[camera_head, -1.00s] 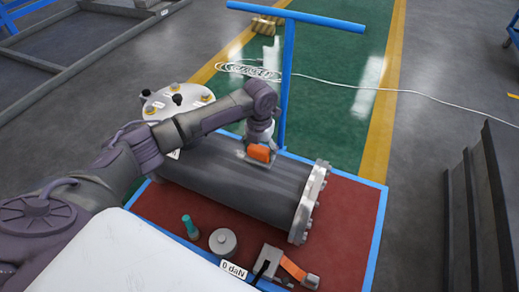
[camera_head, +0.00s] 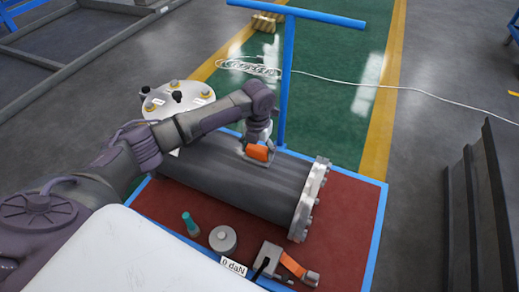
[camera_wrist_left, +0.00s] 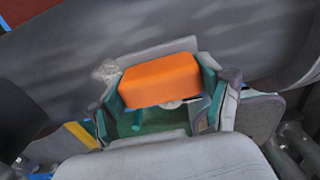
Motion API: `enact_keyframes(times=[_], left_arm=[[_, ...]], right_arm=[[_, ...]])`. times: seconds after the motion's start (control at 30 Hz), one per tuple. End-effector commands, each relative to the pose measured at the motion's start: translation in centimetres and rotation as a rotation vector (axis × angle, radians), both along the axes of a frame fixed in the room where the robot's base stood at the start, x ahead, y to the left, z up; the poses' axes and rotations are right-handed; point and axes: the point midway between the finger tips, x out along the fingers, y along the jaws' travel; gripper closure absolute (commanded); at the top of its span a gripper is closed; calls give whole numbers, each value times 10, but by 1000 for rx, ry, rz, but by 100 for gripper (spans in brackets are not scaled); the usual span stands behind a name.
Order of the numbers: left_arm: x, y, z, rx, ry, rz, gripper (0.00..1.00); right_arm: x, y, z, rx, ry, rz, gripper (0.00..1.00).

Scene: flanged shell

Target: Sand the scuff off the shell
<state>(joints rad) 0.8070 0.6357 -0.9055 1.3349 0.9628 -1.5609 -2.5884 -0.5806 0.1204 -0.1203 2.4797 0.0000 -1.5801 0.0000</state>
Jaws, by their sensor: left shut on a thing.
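The shell (camera_head: 225,180) is a dark grey cylinder lying on the red cart deck (camera_head: 345,240), with a bolted pale flange (camera_head: 310,200) at its right end. My left gripper (camera_head: 262,148) is over the top of the shell, shut on an orange block (camera_head: 257,152). In the left wrist view the orange block (camera_wrist_left: 160,80) sits between the teal-lined fingers, with a pale grey plate around it. A whitish scuff (camera_wrist_left: 106,71) shows on the shell just left of the block. Contact under the block is hidden. My right gripper is out of view.
A white round lid with knobs (camera_head: 178,100) stands behind the shell. A teal-topped item (camera_head: 190,224), a grey round piece (camera_head: 223,239), a "0 daN" label (camera_head: 234,267) and an orange-strapped device (camera_head: 292,265) are in front. A blue T-handle (camera_head: 288,80) rises behind.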

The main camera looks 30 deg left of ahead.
Motion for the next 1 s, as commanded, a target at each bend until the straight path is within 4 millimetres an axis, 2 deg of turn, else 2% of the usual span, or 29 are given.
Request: enact_keyframes(times=[0.23,0.57,0.8,1.0], left_arm=[[-1,23,4,2,0,3,50],[-2,37,2,1,1,3,50],[-3,58,1,0,1,3,50],[-4,65,-1,0,0,2,50]], right_arm=[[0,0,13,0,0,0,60],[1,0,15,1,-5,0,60],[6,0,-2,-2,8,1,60],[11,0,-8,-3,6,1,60]])
